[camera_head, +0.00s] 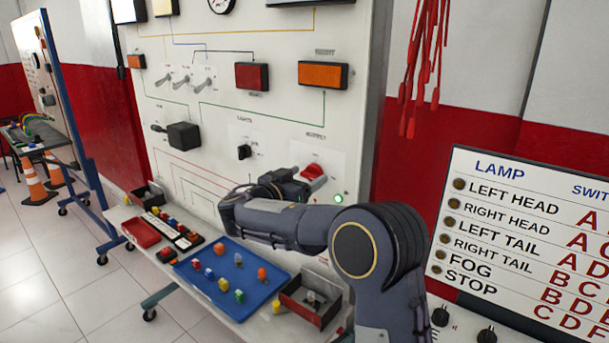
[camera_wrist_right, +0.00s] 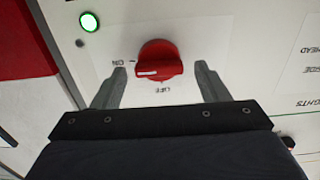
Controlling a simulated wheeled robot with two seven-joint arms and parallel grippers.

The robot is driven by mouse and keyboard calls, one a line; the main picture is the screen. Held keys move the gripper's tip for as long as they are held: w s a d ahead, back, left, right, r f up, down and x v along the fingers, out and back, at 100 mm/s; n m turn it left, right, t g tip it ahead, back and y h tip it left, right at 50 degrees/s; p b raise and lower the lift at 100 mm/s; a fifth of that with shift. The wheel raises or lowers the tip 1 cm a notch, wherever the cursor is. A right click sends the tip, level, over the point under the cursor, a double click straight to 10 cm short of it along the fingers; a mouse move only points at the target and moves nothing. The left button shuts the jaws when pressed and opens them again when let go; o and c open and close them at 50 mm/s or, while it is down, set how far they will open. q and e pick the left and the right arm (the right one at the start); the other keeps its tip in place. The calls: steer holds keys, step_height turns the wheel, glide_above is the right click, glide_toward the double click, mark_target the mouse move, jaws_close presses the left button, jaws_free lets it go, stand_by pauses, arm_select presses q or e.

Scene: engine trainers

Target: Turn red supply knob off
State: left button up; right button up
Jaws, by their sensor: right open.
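The red supply knob (camera_head: 312,171) sits on the white upright panel, low on its right side. In the right wrist view the red knob (camera_wrist_right: 159,62) shows close up, its white mark pointing left towards the upside-down "ON" label. Another upside-down label shows at the knob's gripper side. My right gripper (camera_wrist_right: 160,70) is open, with one finger on each side of the knob and a visible gap to each. In the head view my right gripper (camera_head: 292,182) reaches up to the knob and hides part of the panel. My left gripper is out of view.
A green lamp (camera_head: 338,198) beside the knob is lit; it also shows in the wrist view (camera_wrist_right: 89,22). A black rotary knob (camera_head: 244,152) is left on the panel. Below, a blue tray (camera_head: 215,262) holds small coloured parts. A lamp chart (camera_head: 530,215) stands right.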

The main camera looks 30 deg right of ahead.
steer(key=c, duration=1)
